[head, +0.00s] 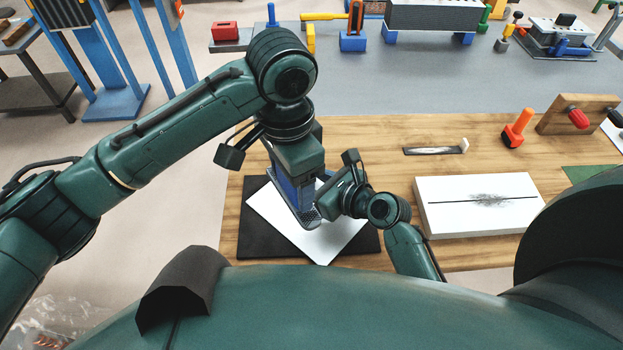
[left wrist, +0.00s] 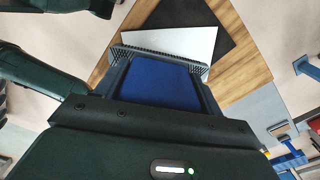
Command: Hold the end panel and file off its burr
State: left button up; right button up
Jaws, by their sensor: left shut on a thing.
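The end panel appears to be the white flat plate (head: 272,212), turned at an angle over a black mat (head: 252,245). My left gripper (head: 308,222) points down at the plate and is shut on it. In the left wrist view the ridged fingers (left wrist: 165,58) lie along the white plate (left wrist: 185,42). I cannot tell whether the plate touches the mat. My right gripper (head: 332,200) is close beside the left one; its fingertips are mostly hidden. No burr is clear on the plate. A thin grey tool with a pale end (head: 435,150) lies on the table; it may be the file.
A white block (head: 478,222) with a dark line and smudge lies on the wooden table (head: 370,135) at the right. An orange-handled tool (head: 517,128) and a wooden stand (head: 560,118) are behind it. A grey bench (head: 400,85) with several tools lies beyond.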

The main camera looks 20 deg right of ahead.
jog(key=shift+c, duration=0.4)
grip_shut()
dwell(0.8)
dwell(0.5)
dwell(0.4)
dwell(0.3)
dwell(1.7)
